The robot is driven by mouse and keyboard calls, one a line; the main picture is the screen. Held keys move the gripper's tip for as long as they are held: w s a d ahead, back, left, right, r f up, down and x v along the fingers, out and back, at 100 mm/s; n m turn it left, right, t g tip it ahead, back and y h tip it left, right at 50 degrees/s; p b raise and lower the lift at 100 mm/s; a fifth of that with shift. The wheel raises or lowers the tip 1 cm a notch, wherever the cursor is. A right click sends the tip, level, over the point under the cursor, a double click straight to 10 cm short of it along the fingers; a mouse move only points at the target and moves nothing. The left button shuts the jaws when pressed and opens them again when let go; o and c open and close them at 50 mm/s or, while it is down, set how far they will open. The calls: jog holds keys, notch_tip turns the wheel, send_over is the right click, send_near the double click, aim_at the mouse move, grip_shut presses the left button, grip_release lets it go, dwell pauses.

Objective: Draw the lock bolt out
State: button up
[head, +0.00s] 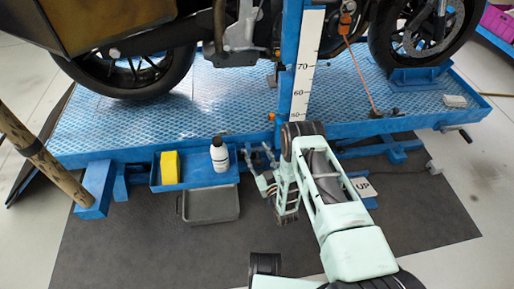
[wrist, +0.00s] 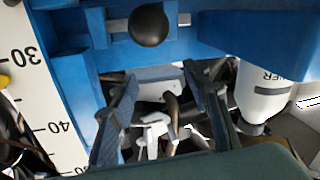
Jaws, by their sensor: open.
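The lock bolt (wrist: 178,20) is a short grey metal bar with a round black knob (wrist: 148,25) on it. It lies against the blue lift frame at the top of the wrist view. My gripper (wrist: 160,74) is open, with its two fingers apart and nothing between them. The knob is beyond the fingertips, with a visible gap. In the head view my gripper (head: 262,165) is at the front edge of the blue lift, right of the white bottle. I cannot make out the bolt clearly in the head view.
A white bottle (head: 219,154) and a yellow sponge (head: 169,167) stand on a blue side shelf left of my gripper. The bottle is close to the right finger in the wrist view (wrist: 262,92). A white scale strip (head: 306,70) rises on the post. An UP pedal (head: 362,187) is at right.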

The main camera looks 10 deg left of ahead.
aim_at(257, 160)
jog(key=shift+r, duration=1.95)
